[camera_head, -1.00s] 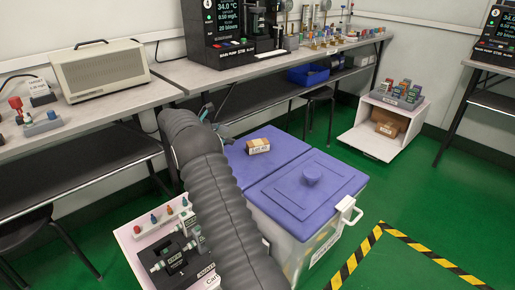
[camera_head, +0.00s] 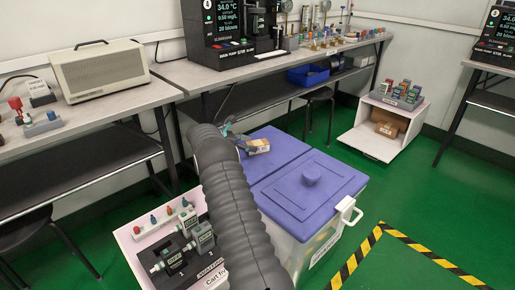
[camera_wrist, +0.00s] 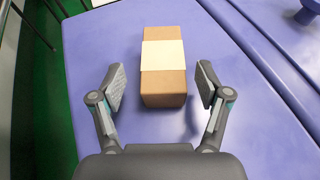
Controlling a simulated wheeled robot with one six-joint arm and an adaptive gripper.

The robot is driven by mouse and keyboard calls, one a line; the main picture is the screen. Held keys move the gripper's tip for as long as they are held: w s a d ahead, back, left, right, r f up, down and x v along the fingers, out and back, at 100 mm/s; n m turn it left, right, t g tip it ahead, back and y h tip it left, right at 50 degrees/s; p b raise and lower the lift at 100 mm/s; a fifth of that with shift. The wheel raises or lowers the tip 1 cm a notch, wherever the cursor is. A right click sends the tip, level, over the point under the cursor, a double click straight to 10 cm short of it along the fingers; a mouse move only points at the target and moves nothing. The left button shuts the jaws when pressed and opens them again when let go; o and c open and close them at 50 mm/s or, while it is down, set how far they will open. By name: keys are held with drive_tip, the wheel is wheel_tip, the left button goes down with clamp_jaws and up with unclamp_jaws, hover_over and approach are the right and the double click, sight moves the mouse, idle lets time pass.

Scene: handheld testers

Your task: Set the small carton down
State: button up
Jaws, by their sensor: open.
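The small carton (camera_wrist: 163,84) is brown with a pale label band. It rests on the blue lid (camera_wrist: 240,150) of a bin, and it also shows in the head view (camera_head: 258,146) on the rear blue lid (camera_head: 277,147), partly hidden by my gripper (camera_head: 237,142). In the wrist view my gripper (camera_wrist: 160,90) is open, with one finger on each side of the carton's near end. A gap shows between each finger and the carton.
A bench (camera_head: 180,75) with instruments runs behind. Green floor is open at the right, with striped tape (camera_head: 370,240).

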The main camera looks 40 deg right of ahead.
sight(260, 146)
drive_tip(key=x, duration=0.5)
drive_tip(key=shift+s+a+f, duration=0.1)
drive_tip(key=shift+s+f, duration=0.05)
drive_tip(key=shift+f, duration=0.2)
drive_tip(key=c, duration=1.4)
clamp_jaws()
drive_tip(key=shift+r, duration=0.2)
